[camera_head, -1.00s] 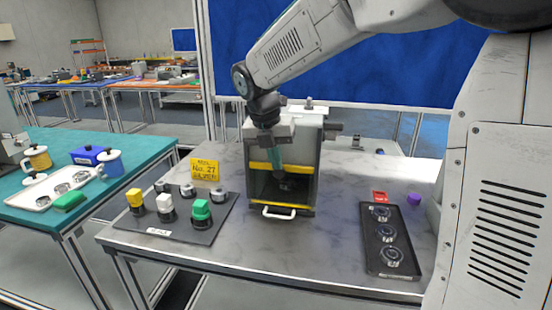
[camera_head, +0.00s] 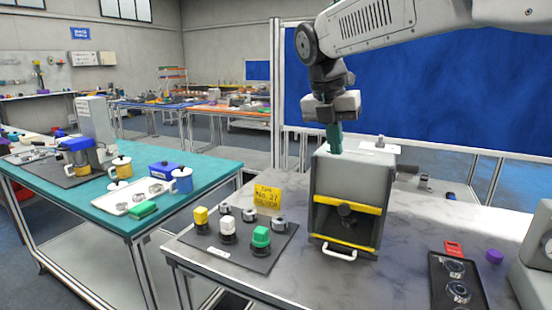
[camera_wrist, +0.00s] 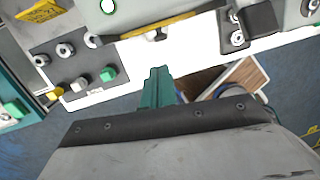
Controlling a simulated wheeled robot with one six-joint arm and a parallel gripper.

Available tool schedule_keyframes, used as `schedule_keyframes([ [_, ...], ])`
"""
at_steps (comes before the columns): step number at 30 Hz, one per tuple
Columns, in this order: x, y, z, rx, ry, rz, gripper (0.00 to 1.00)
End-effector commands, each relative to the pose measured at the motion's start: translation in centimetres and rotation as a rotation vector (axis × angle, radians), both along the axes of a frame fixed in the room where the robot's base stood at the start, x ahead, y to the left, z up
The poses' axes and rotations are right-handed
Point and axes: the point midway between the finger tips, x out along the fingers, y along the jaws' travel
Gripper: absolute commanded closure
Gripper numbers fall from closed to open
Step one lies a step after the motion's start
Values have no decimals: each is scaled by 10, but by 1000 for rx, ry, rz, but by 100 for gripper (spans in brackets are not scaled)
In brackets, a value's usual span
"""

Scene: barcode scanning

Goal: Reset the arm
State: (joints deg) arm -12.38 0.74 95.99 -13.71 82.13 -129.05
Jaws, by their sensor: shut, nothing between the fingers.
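My gripper (camera_head: 335,138) hangs from the arm, pointing down, just above and in front of the top of the grey box machine in the head view. Its green fingers are together with nothing between them, and they also show in the wrist view (camera_wrist: 158,88). The grey machine (camera_head: 385,185) stands on the marble-topped table, with a yellow-edged open front and a white handle below. In the wrist view its yellow edge (camera_wrist: 160,27) lies beyond the fingertips.
Left of the machine, a dark mat (camera_head: 250,258) holds yellow, white and green blocks and metal parts, with a yellow sign (camera_head: 267,197) behind. A black tray (camera_head: 440,290) with round parts lies right. A teal table (camera_head: 215,170) stands left. Open air surrounds the raised arm.

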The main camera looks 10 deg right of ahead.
Motion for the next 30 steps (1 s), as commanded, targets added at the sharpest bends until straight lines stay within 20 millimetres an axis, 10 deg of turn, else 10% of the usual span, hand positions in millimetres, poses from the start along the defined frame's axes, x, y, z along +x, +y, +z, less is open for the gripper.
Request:
schedule_keyframes([
  [11, -41, -1, -44, 87, -121, -827, 100],
  [24, -210, -39, -110, 198, -260, -2130, 100],
  [30, -277, -50, -143, 249, -276, -2443, 100],
])
